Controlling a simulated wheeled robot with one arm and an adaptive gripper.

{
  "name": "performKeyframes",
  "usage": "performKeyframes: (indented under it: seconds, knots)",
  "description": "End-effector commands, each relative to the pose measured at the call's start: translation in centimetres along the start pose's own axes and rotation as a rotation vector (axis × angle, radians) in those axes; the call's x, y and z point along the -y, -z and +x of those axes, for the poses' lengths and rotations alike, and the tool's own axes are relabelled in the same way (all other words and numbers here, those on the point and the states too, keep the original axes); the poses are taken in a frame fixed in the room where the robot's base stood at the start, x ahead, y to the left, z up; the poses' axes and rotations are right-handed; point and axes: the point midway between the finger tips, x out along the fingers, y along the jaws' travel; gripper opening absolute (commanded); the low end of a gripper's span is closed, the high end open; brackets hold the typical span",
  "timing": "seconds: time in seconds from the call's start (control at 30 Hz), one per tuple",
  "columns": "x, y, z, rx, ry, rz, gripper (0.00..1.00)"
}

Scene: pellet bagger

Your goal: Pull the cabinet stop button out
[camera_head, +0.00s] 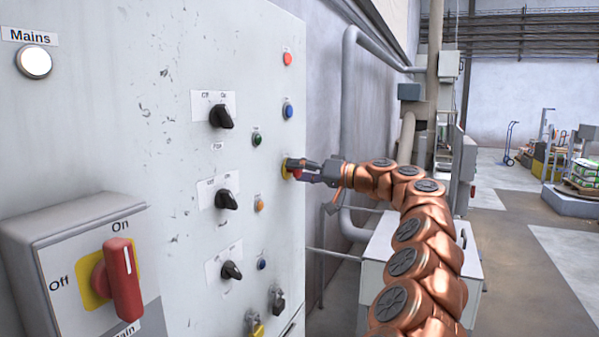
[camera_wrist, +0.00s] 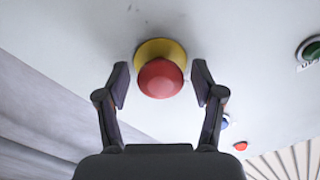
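The cabinet stop button is a red mushroom head (camera_wrist: 161,79) on a yellow base (camera_wrist: 148,48), centred near the top of the wrist view. In the head view its yellow base (camera_head: 285,168) shows near the cabinet's right edge, and my gripper hides part of it. My gripper (camera_wrist: 160,84) is open, with one finger on each side of the red head. A gap shows between each finger and the head in the wrist view. In the head view my gripper (camera_head: 298,166) reaches the button from the right.
A red mains switch (camera_head: 123,280) sticks out at lower left. Pipes (camera_head: 352,130) and a white box (camera_head: 385,265) stand right of the cabinet.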

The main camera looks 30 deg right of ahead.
Motion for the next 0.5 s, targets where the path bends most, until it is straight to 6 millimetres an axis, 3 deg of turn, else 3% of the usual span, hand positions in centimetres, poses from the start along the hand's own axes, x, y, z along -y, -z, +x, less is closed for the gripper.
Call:
performKeyframes:
  seconds: [0.33, 0.5]
  knots:
    - [0.0, 0.1, -0.2, -0.002, 0.0, 0.0, 0.71]
    - [0.0, 0.2, -2.0, -0.005, -0.002, 0.0, 0.71]
